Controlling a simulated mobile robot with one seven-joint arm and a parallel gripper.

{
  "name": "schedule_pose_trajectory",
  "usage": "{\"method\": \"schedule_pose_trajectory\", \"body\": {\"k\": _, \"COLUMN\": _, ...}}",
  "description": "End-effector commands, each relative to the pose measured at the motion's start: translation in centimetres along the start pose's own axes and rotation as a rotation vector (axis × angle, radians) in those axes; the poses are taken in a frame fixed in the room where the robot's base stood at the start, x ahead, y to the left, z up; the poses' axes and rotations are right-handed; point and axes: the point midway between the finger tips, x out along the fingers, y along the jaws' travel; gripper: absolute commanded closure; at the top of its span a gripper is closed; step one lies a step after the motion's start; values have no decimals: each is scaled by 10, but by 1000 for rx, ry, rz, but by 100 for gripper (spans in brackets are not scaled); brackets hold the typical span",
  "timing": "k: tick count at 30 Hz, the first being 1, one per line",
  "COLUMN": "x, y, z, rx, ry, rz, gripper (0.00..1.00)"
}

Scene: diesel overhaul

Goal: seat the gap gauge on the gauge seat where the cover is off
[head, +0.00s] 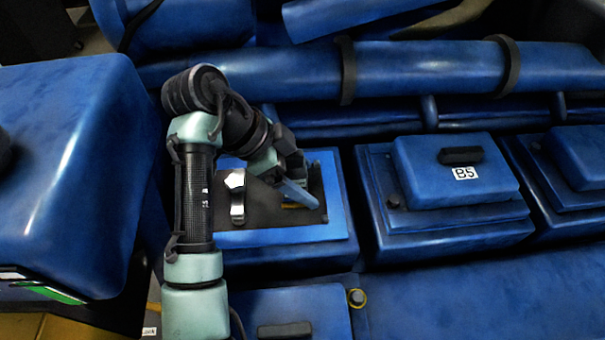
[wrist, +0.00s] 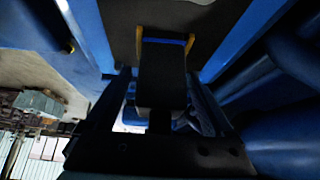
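The cover-off opening (head: 262,218) is a dark recess in a blue frame, left of the B5 cover in the head view. My gripper (head: 297,192) reaches down into its right part. In the wrist view my gripper (wrist: 160,78) has a dark block with a blue band, apparently the gap gauge (wrist: 163,75), between its fingers; it looks shut on it, though the contact edges are dark. Yellow marks (wrist: 190,42) flank the block's far end, apparently at the gauge seat. One yellow bit (head: 295,206) shows beside the fingers in the head view. I cannot tell whether the gauge touches the seat.
A shiny metal part (head: 237,196) stands in the opening's left side. The blue B5 cover (head: 455,170) is to the right, with another cover (head: 585,155) beyond. A thick blue pipe (head: 430,68) runs behind. A large blue housing (head: 65,170) is at left.

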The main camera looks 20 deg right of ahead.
Motion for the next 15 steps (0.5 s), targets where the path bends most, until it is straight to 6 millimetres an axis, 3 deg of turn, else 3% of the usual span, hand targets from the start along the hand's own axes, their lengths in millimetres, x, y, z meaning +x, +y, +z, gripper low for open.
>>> {"method": "schedule_pose_trajectory", "body": {"k": 8, "x": -6, "y": 0, "z": 0, "rx": -2, "ry": -1, "rz": 1, "gripper": 13}}
{"method": "schedule_pose_trajectory", "body": {"k": 15, "x": -54, "y": 0, "z": -4, "rx": -1, "ry": 0, "rz": -1, "gripper": 13}}
